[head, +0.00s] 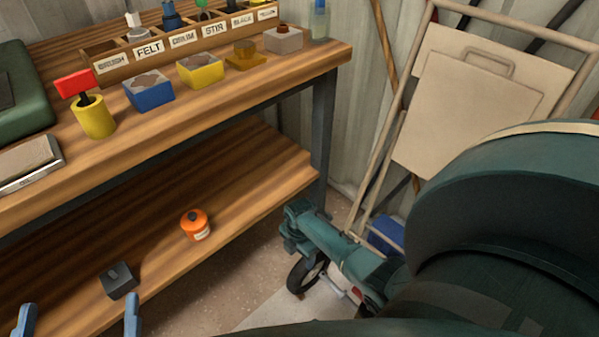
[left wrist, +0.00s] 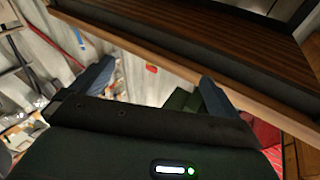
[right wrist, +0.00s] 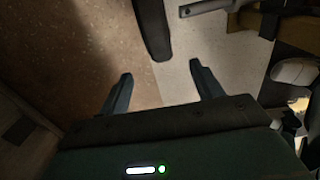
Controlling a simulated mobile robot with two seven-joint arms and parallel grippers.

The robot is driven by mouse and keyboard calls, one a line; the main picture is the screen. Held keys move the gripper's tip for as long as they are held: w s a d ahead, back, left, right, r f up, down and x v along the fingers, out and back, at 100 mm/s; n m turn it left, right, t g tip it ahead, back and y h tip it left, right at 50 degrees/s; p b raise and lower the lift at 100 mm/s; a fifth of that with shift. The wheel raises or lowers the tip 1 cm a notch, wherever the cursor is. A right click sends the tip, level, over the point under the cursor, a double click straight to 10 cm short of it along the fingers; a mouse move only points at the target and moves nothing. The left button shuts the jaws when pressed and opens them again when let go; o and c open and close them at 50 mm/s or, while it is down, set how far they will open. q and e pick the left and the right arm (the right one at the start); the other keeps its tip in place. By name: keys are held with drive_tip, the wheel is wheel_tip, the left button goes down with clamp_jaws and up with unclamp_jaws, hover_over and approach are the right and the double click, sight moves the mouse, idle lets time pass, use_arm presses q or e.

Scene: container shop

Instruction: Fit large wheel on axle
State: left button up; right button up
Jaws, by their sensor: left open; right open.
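A small black-tyred wheel (head: 305,272) with a pale hub stands low on the floor beyond the bench in the head view, beside a teal part; I cannot tell whether it is the large wheel. No axle can be made out for certain. My left gripper (head: 78,322) is open at the bottom left of the head view, near the lower shelf; in the left wrist view its jaws (left wrist: 150,80) are apart with nothing held. My right gripper (right wrist: 160,90) is open and empty over the floor in the right wrist view. I cannot make out its fingers in the head view.
The wooden workbench (head: 265,88) carries tins, blocks and a labelled rack (head: 115,74). Its lower shelf (head: 240,160) holds an orange pot (head: 195,225) and a dark block (head: 119,281), with bare room between. Beige boards in a frame (head: 468,110) lean at the wall.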

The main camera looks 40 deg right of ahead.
wheel_tip(320, 180, down, 6)
drive_tip(key=b, duration=0.3)
drive_tip(key=shift+f+b, duration=0.15)
drive_tip(key=shift+b, duration=0.15)
wheel_tip(320, 180, down, 3)
drive_tip(key=shift+f+b, duration=0.1)
drive_tip(key=shift+b, duration=1.1)
drive_tip(key=shift+f+b, duration=0.35)
drive_tip(key=shift+f, duration=0.2)
use_arm(q)
drive_tip(key=r+m+h, duration=0.1)
drive_tip(key=r, duration=0.1)
drive_tip(key=r+m+t+h, duration=0.1)
drive_tip(key=m+h, duration=0.1)
drive_tip(key=w+r+m+t+h, duration=0.1)
drive_tip(key=r+h, duration=0.1)
drive_tip(key=shift+r, duration=0.35)
use_arm(e)
drive_tip(key=shift+c, duration=0.5)
clamp_jaws()
use_arm(q)
drive_tip(key=shift+a, duration=0.1)
use_arm(e)
drive_tip(key=shift+r, duration=0.15)
